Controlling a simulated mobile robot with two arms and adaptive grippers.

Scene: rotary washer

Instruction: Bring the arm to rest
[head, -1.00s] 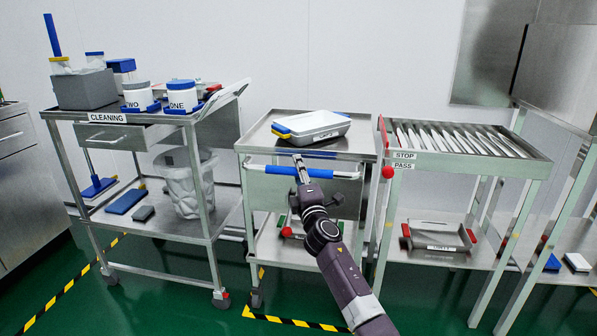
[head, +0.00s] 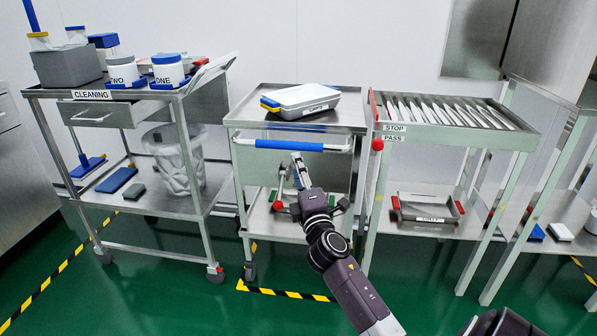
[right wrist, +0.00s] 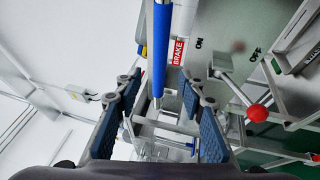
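My right arm reaches in from the lower right of the head view. My right gripper (head: 297,163) is just below the blue handle (head: 290,146) of the middle cart in the picture. In the right wrist view the two blue-padded fingers of the gripper (right wrist: 160,92) stand apart with nothing held between them. The blue handle (right wrist: 160,45) runs up the picture beyond the fingertips and appears clear of them. My left gripper is not in view.
The middle cart (head: 345,118) carries a white tray (head: 302,101). A cleaning cart (head: 205,75) stands left, a roller table (head: 500,138) right. A red-knobbed lever (right wrist: 257,113) is near the right finger in the wrist view. Green floor (head: 130,285) lies open in front.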

